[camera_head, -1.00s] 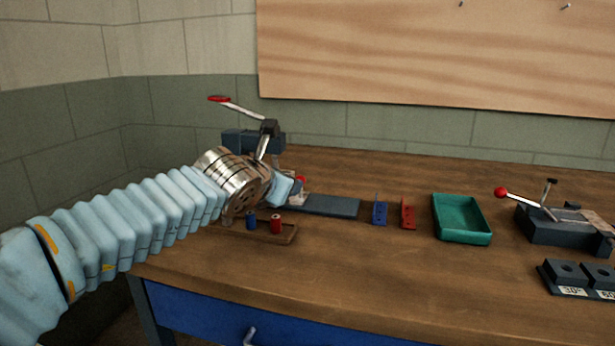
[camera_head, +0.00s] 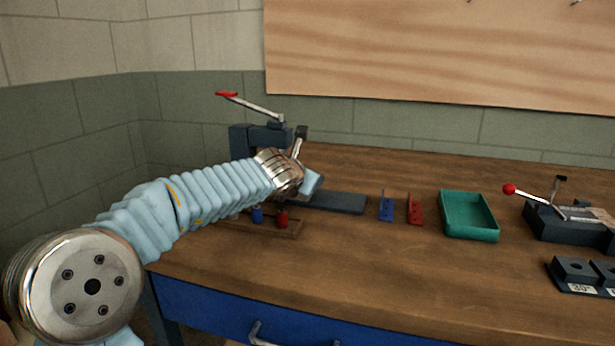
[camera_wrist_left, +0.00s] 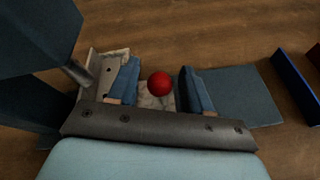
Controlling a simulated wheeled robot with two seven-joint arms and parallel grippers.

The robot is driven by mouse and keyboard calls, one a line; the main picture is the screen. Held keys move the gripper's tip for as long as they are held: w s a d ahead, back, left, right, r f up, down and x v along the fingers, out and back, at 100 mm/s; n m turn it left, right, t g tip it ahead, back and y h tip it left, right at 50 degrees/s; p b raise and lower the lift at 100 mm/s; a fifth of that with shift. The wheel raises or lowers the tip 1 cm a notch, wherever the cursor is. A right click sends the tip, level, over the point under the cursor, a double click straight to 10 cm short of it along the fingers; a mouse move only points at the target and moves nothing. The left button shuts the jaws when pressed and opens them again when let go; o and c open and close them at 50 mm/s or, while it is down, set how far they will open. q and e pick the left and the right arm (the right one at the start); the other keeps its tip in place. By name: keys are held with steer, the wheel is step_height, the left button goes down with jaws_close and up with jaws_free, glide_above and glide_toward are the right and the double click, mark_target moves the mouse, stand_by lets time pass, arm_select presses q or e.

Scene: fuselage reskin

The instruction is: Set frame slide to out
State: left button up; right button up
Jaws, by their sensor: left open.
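A red ball knob (camera_wrist_left: 160,83) shows in the left wrist view, above a pale block (camera_wrist_left: 150,101) on a flat dark grey plate (camera_wrist_left: 240,95), likely the frame slide. My left gripper (camera_wrist_left: 160,88) is open, with one blue finger on each side of the knob and gaps between knob and fingers. In the head view the plate (camera_head: 336,203) lies on the bench, and my left gripper (camera_head: 311,183) is at its left end, hiding the knob. No label for the slide's position is readable. My right gripper is not in view.
A grey press (camera_head: 240,140) with a red-tipped lever (camera_head: 252,106) stands behind my left arm. Blue (camera_head: 386,208) and red (camera_head: 415,211) brackets and a green bin (camera_head: 470,233) stand right of the plate.

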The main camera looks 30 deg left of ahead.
arm_select(q)
jaws_close()
steer(key=shift+w+d+f, duration=0.1)
steer(key=shift+d, duration=0.25)
steer(key=d+b, duration=0.1)
steer(key=d, duration=0.1)
steer(key=w+d+b, duration=0.1)
steer(key=d, duration=0.1)
steer(key=shift+f, duration=0.15)
steer(key=d, duration=0.2)
steer(key=w+d, duration=0.1)
steer(key=d, duration=0.4)
steer(key=shift+w+d+r+b, duration=0.2)
steer(key=shift+w+b, duration=0.1)
jaws_free()
steer(key=shift+d, duration=0.1)
